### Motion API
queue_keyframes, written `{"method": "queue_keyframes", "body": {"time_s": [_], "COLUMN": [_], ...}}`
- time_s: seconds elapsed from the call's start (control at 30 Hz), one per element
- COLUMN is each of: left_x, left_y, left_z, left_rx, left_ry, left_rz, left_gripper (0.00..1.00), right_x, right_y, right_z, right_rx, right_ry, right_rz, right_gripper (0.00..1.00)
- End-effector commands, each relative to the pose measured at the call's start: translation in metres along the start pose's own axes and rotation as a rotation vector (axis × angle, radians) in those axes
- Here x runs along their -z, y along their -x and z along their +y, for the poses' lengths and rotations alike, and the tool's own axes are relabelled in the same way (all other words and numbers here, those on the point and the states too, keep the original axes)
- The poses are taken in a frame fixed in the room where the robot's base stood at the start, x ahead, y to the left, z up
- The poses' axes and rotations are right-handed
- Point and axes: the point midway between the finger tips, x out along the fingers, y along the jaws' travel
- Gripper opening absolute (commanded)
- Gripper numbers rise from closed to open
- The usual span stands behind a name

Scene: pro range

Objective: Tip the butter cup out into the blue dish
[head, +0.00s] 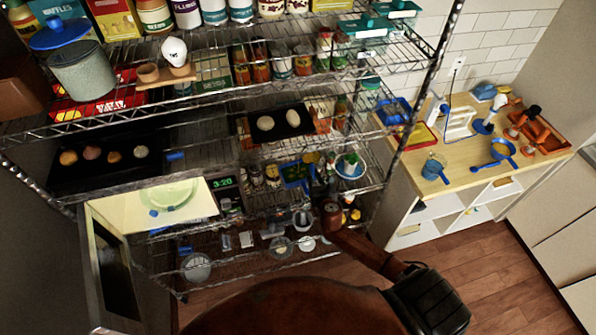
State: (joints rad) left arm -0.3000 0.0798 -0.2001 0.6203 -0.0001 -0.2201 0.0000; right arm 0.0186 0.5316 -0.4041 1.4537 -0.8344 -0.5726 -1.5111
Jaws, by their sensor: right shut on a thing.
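My right gripper (325,180) is dark and small in the head view. It reaches into a lower shelf of the wire rack, at the end of my brown arm coming from the lower right. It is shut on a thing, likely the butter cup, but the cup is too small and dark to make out. A blue-rimmed dish (340,171) stands on the shelf just right of the gripper, with something white and green in or over it. I cannot tell whether the gripper touches the dish. My left gripper is out of view.
Jars and a blue tray (292,175) stand left of the gripper. A microwave with an open door (112,262) is further left. Wire shelves (290,145) are close above, and a rack post (405,125) stands to the right. A wooden-topped counter (455,180) holds blue pans.

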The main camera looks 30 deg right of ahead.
Motion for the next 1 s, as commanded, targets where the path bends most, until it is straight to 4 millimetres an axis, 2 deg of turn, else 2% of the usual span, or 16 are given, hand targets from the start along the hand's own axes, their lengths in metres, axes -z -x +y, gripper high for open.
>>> {"method": "queue_keyframes", "body": {"time_s": [1.0], "left_x": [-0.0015], "left_y": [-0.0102], "left_z": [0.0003], "left_rx": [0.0], "left_ry": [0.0], "left_rz": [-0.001], "left_gripper": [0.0], "right_x": [-0.0017], "right_y": [0.0001], "right_z": [0.0], "right_rx": [0.036], "right_ry": [0.102], "right_rz": [-0.033], "right_gripper": [0.0]}}
